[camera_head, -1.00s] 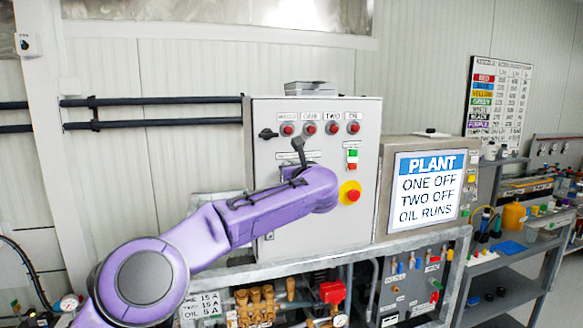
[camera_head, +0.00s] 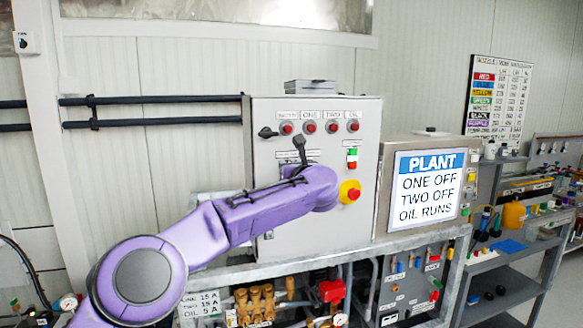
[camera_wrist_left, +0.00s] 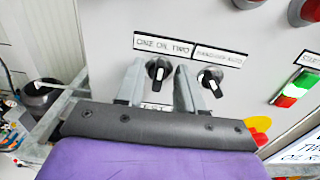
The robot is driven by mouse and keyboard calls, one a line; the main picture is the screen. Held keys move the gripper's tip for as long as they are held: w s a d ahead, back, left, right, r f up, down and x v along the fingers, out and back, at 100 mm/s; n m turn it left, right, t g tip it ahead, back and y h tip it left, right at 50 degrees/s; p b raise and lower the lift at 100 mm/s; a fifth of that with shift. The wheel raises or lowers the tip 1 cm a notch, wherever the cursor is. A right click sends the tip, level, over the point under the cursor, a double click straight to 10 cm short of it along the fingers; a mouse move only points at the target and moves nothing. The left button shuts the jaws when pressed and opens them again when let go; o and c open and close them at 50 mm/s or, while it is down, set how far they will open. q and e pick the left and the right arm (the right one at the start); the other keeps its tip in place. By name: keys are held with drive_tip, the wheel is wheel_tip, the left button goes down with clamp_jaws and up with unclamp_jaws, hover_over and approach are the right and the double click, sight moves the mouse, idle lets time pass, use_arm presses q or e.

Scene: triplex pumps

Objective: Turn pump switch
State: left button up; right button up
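The grey control cabinet (camera_head: 335,225) stands ahead, with my left arm reaching across its front. In the left wrist view, a black rotary switch with a white pointer (camera_wrist_left: 158,70) sits under a label reading "ONE OIL TWO" (camera_wrist_left: 164,46). A second black rotary switch (camera_wrist_left: 210,80) is just to its right, under its own label. My left gripper (camera_wrist_left: 160,76) is open, with one finger on each side of the first switch; I cannot tell if they touch it. The right finger lies between the two switches. In the head view my arm hides the fingers and both switches. My right gripper is not in view.
Several red lamps (camera_head: 333,127) line the cabinet top. A sign (camera_head: 427,190) reads "PLANT ONE OFF TWO OFF OIL RUNS". Pipes and valves fill the bench below.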

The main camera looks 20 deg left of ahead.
use_arm(q)
drive_tip(key=b+v, duration=0.5)
drive_tip(key=v, duration=0.5)
drive_tip(key=shift+b, duration=0.3)
drive_tip(key=shift+d, duration=0.15)
